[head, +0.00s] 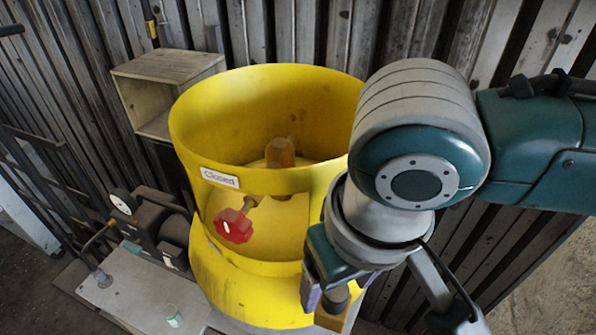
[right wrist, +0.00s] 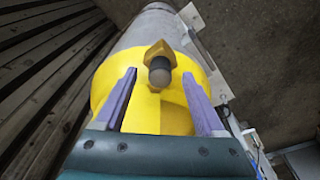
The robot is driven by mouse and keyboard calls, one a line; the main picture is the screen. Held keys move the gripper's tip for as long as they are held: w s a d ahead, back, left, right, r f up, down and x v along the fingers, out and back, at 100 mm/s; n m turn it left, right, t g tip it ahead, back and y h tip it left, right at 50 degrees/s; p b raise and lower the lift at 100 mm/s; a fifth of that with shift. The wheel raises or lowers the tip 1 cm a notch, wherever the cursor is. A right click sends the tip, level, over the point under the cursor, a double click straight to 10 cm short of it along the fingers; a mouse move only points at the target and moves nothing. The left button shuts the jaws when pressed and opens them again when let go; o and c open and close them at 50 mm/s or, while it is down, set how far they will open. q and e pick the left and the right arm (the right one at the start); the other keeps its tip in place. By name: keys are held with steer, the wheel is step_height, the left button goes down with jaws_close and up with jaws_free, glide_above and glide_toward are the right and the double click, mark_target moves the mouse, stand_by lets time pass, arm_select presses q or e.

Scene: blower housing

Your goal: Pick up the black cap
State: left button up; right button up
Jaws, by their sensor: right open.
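The black cap (right wrist: 160,71) is a small dark, rounded piece on a brass-yellow fitting (right wrist: 158,52) on the side of the yellow housing (right wrist: 143,108). In the right wrist view it shows between the two purple fingers of my right gripper (right wrist: 159,74), with a gap on either side. In the head view my right gripper (head: 340,288) is at the lower right of the yellow housing (head: 235,287), open. The cap (head: 337,297) shows there partly, beside the left finger. I cannot tell how deep it sits between the fingers. My left gripper is out of view.
A red valve handle (head: 233,225) sticks out below a "Closed" label (head: 220,178) on the housing. A wooden box (head: 150,105) stands behind, left. A dark pump with a gauge (head: 155,225) stands at left. A corrugated wall (head: 270,30) closes off the back.

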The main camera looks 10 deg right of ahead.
steer(key=shift+f, duration=0.1)
steer(key=shift+c, duration=0.4)
jaws_close()
